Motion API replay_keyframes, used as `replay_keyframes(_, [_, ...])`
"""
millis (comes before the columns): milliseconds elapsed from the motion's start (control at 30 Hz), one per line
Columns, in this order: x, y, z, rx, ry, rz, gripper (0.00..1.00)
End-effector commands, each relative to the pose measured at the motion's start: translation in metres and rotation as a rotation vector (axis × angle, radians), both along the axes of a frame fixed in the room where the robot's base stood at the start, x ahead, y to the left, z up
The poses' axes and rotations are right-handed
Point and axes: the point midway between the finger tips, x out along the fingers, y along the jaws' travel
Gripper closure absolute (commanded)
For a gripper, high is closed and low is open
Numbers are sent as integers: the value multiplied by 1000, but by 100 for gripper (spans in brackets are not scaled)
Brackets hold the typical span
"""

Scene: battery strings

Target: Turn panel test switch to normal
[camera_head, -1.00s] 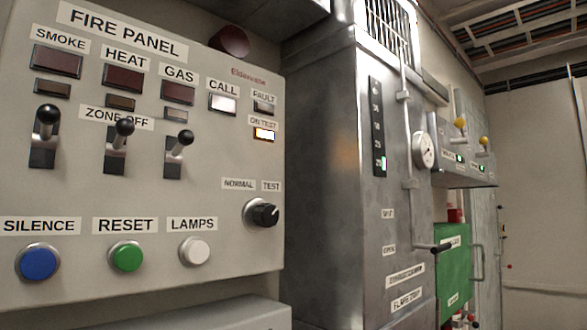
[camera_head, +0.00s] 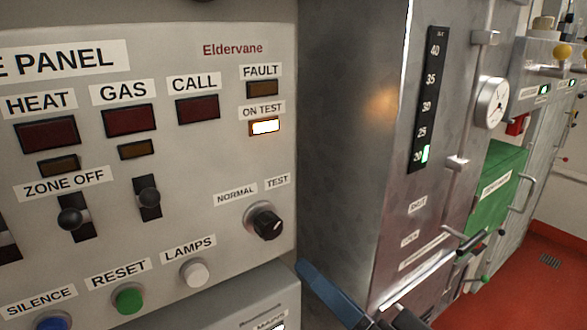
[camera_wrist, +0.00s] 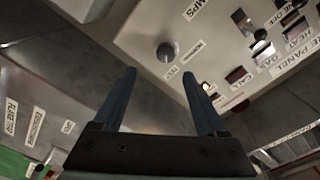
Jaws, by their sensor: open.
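The panel test switch is a black rotary knob (camera_head: 265,222) on a silver collar, low right on the grey fire panel (camera_head: 200,75). Labels NORMAL (camera_head: 236,195) and TEST (camera_head: 277,181) sit above it. Its white mark points up and slightly right, on the TEST side. The ON TEST lamp (camera_head: 265,127) is lit. One blue finger of my gripper (camera_head: 332,293) shows below right of the knob in the head view. In the wrist view my gripper (camera_wrist: 158,74) is open and empty. The knob (camera_wrist: 167,52) appears beyond the fingertips, roughly between them, apart from both.
Toggle switches (camera_head: 148,198) and the white LAMPS button (camera_head: 194,272) are left of the knob. A metal cabinet (camera_head: 345,150) with a gauge (camera_head: 492,102) stands close on the right. A green box (camera_head: 492,180) is farther right. Red floor (camera_head: 535,265) shows beyond.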

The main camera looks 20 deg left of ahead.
Motion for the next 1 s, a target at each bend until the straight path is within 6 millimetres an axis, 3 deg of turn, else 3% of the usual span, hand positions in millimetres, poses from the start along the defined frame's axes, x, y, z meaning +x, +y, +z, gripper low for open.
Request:
replay_keyframes(33, [-2, 0, 11, 11, 13, 14, 26])
replay_keyframes(267, [-3, 7, 12, 30, 30, 42, 26])
replay_keyframes(800, [58, 86, 13, 27, 29, 42, 26])
replay_keyframes(1000, [71, 101, 12, 29, 28, 39, 26])
